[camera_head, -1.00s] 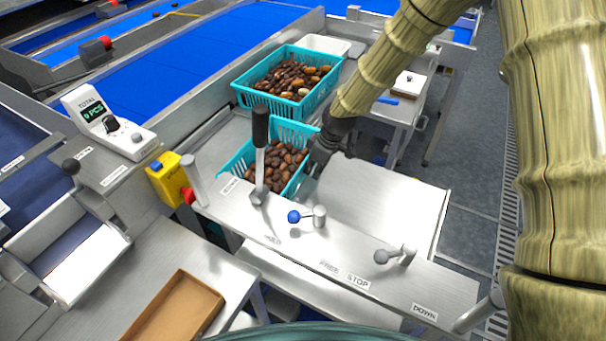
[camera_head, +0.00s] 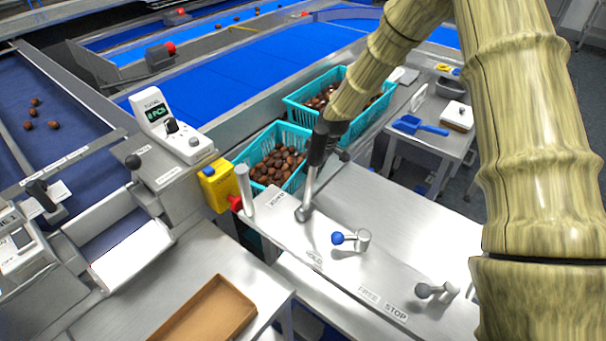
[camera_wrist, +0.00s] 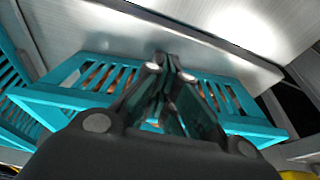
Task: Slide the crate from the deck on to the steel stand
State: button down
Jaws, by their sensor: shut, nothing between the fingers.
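The nearer teal slatted crate (camera_head: 243,159), full of brown dates, sits on the deck behind the lever panel. Its right end is beside the bare steel stand top (camera_head: 400,222). My gripper (camera_wrist: 168,66) is shut and empty.
A second teal crate of dates (camera_head: 300,111) stands just behind. The lever panel has a blue-knobbed lever (camera_head: 338,238) and a grey-knobbed one (camera_head: 424,290). A side table holds a blue scoop (camera_head: 420,126). A brown tray (camera_head: 215,312) lies in front. The stand top is clear.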

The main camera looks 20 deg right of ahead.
dwell(0.4)
jog(key=shift+s+d, duration=0.2)
jog(key=s, duration=0.1)
jog(key=s+d, duration=0.1)
jog(key=d, duration=0.1)
jog(key=shift+s+d+r+p, duration=0.15)
jog(key=shift+s+r+p, duration=0.1)
jog(key=shift+s+p, duration=0.15)
jog(key=b+v, duration=0.2)
jog(key=v, duration=0.7)
jog(key=shift+r, duration=0.2)
